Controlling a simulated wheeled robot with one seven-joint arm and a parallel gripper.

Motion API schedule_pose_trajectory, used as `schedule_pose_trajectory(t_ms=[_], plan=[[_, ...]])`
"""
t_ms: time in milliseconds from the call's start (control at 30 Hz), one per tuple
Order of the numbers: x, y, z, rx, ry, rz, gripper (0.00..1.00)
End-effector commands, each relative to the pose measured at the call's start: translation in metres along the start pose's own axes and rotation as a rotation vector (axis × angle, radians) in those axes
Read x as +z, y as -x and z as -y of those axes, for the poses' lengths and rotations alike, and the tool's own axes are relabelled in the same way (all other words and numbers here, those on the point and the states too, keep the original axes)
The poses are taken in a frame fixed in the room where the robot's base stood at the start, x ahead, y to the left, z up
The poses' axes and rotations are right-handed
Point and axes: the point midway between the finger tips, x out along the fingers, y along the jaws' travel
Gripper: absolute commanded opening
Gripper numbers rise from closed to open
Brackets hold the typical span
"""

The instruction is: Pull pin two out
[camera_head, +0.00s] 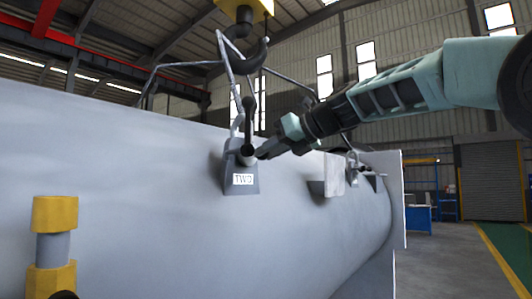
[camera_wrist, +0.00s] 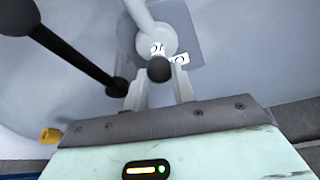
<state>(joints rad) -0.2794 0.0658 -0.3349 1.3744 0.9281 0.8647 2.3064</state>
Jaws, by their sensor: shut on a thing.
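The grey bracket labelled TWO (camera_head: 241,180) stands on the side of the big pale shell, and its label also shows in the wrist view (camera_wrist: 178,59). Pin two shows as a dark round end (camera_head: 247,150) at the bracket. In the wrist view the dark round end of pin two (camera_wrist: 159,69) sits between my fingertips. My gripper (camera_head: 262,153) reaches in from the right and is shut on this pin; its two fingers also show in the wrist view (camera_wrist: 160,86). The rest of the pin is hidden.
A dark rod with ball ends (camera_wrist: 75,56) lies just left of my fingers. A crane hook (camera_head: 245,55) with grey sling legs hangs above. Further brackets (camera_head: 333,176) stand right along the shell. A yellow-and-grey post (camera_head: 53,245) is at lower left. Open floor lies at right.

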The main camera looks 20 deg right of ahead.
Motion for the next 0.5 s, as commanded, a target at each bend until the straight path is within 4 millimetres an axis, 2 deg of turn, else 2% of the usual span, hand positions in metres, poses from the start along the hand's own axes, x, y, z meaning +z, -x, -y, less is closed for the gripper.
schedule_pose_trajectory(t_ms=[500], plan=[[-0.009,0.024,0.000,0.000,0.001,0.002,0.00]])
